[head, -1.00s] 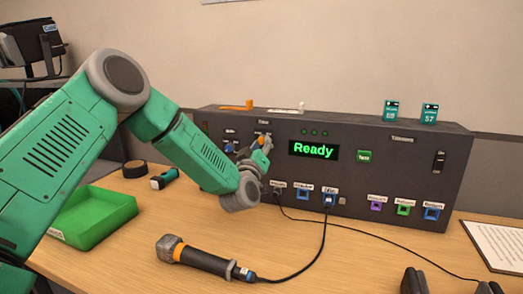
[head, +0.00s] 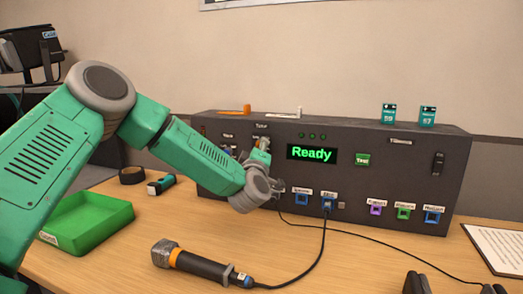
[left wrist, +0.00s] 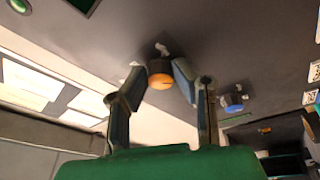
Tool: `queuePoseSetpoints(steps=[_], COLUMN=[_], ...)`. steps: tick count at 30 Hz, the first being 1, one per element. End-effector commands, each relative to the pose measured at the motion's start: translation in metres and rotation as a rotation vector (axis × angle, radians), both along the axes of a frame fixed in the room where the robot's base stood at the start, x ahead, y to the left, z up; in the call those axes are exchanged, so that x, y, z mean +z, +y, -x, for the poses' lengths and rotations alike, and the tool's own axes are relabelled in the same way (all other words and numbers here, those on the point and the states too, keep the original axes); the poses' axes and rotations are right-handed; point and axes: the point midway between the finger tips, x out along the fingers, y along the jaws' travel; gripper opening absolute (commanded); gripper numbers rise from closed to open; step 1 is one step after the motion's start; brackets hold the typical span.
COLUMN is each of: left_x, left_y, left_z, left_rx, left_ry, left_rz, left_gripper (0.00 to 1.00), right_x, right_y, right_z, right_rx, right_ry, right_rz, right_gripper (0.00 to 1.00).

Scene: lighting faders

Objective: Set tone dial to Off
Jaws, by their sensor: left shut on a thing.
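The tone dial is a dark knob with an orange face, seen in the left wrist view (left wrist: 160,74) on the dark panel. My left gripper (head: 262,143) is at the upper left part of the console's front, below the "Tone" label. In the left wrist view its two fingers (left wrist: 157,80) are on either side of the dial and shut on it. In the head view the gripper hides most of the dial, and I cannot read its setting. My right gripper is not in view.
The dark console (head: 375,160) has a green "Ready" display (head: 312,152). A blue knob (left wrist: 232,103) is beside the tone dial. A microphone (head: 200,263) with a cable and a green tray (head: 85,222) lie on the table. Dark objects (head: 415,282) stand at the bottom edge.

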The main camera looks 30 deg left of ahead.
Motion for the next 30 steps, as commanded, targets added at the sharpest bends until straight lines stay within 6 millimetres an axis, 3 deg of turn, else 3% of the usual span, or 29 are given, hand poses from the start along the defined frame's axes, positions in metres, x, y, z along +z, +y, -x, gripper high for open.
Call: queuePoseSetpoints(steps=[10, 11, 12, 23, 30], left_x=[-0.005, -0.005, -0.005, -0.002, -0.009], left_y=[0.002, 0.003, 0.003, 0.0, -0.016], left_z=[0.001, 0.001, 0.001, 0.003, 0.034], left_rx=[0.006, 0.006, 0.006, 0.002, -0.001], left_ry=[0.008, 0.008, 0.008, 0.001, 0.005], left_rz=[0.005, 0.005, 0.005, 0.002, 0.003], left_gripper=[0.0, 0.3, 0.43, 0.43, 0.43], right_x=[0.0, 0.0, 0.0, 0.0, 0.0], right_y=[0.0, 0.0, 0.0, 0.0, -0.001], right_z=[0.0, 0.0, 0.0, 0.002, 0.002], right_rx=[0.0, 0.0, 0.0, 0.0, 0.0], right_ry=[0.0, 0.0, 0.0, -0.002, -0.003], right_rz=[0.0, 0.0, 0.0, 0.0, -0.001], right_gripper=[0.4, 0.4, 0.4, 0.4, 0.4])
